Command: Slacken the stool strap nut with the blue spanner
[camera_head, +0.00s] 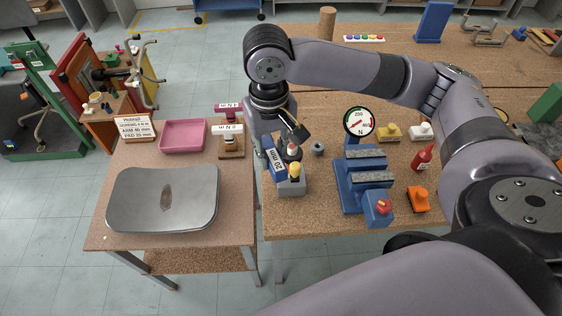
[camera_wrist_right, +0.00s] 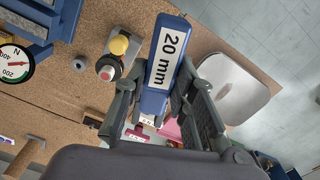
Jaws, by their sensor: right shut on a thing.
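My right gripper (camera_head: 280,148) reaches down over the near left corner of the cork bench. It is shut on a long blue piece (camera_wrist_right: 164,62) with a white "20 mm" label, also seen in the head view (camera_head: 274,163). I take this for the blue spanner, but no jaw end can be made out. My left gripper is not in view.
A blue fixture (camera_head: 349,194) with a round dial (camera_head: 359,122) stands right of the gripper. A metal seat pan (camera_head: 130,201) and a pink tray (camera_head: 183,135) lie on the left table. Orange and red items (camera_head: 418,199) stand at the right.

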